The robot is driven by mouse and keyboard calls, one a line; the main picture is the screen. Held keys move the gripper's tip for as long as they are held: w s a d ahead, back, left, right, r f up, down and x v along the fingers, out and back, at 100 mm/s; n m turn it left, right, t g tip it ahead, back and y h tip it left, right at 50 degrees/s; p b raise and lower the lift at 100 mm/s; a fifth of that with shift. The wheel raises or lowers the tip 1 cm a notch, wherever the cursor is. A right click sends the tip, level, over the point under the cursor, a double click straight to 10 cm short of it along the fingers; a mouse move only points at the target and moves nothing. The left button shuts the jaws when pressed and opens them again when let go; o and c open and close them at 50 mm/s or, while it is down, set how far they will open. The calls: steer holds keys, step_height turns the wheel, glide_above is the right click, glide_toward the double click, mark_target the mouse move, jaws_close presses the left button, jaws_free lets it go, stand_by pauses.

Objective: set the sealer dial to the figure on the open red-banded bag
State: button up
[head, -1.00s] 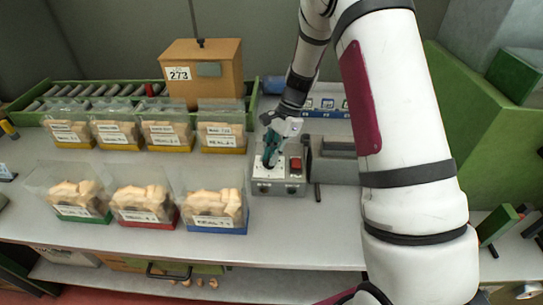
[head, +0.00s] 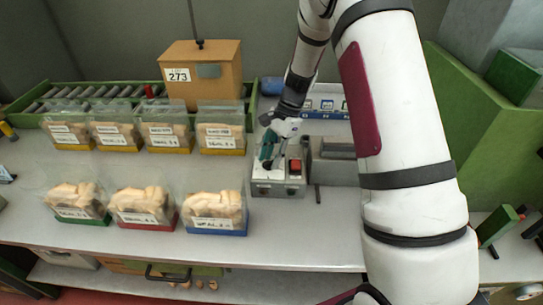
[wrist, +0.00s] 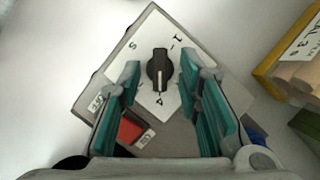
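The sealer (head: 277,190) is a grey box with a light top plate, a dial and a red button (head: 295,166). In the wrist view the dial (wrist: 159,68) is a black knob on a white plate; its white mark points down in the picture, towards a figure like a 4. My gripper (wrist: 160,92) is open, its teal fingers on either side of the knob with gaps, apparently above it. In the head view my gripper (head: 274,156) partly hides the dial. The red-banded bag (head: 147,222) stands mid front row; its label is too small to read.
A green-banded bag (head: 78,217) and a blue-banded bag (head: 215,229) flank it. Several yellow-banded bags stand behind. A cardboard box (head: 202,75) marked 273 stands at the back. Bare table lies in front of the sealer.

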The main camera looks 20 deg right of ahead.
steer(key=v, duration=1.2)
steer(key=s+a+r+n+t+h, duration=0.1)
steer(key=s+a+r+n, duration=0.15)
steer(key=s+r, duration=0.45)
steer(key=s+a+r+n+t+h, duration=0.1)
steer(key=s+a+r+n, duration=0.1)
steer(key=s+r+n, duration=0.35)
steer(key=s+r+n+t+h, duration=0.1)
steer(key=s+n, duration=0.5)
steer(key=s, duration=1.2)
steer(key=t+h, duration=0.1)
steer(key=t, duration=0.1)
steer(key=shift+s+a+r+t, duration=0.25)
steer(key=shift+s+a+t, duration=0.05)
steer(key=shift+s+a, duration=0.1)
